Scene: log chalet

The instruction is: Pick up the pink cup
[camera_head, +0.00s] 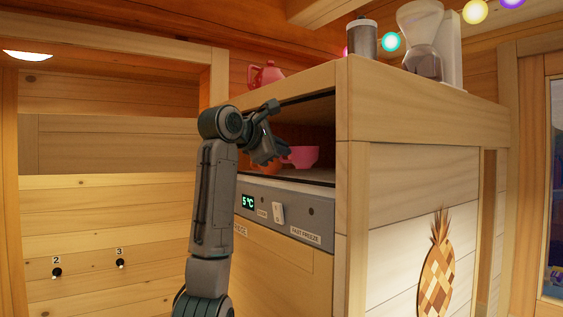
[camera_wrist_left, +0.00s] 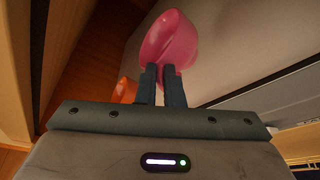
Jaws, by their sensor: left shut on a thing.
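The pink cup (camera_head: 303,156) is in the open shelf space above the fridge panel in the head view. In the left wrist view the pink cup (camera_wrist_left: 172,38) lies right at the fingertips. My left gripper (camera_head: 286,151) reaches into the shelf from the left. Its two fingers (camera_wrist_left: 165,75) are close together and shut on the near side of the cup. The exact part gripped is hidden by the fingers. I cannot tell whether the cup touches the shelf floor. My right gripper is in neither view.
An orange object (camera_head: 264,168) sits just left of the cup, partly behind my gripper; it also shows in the left wrist view (camera_wrist_left: 125,90). The cabinet top (camera_head: 410,88) overhangs the shelf.

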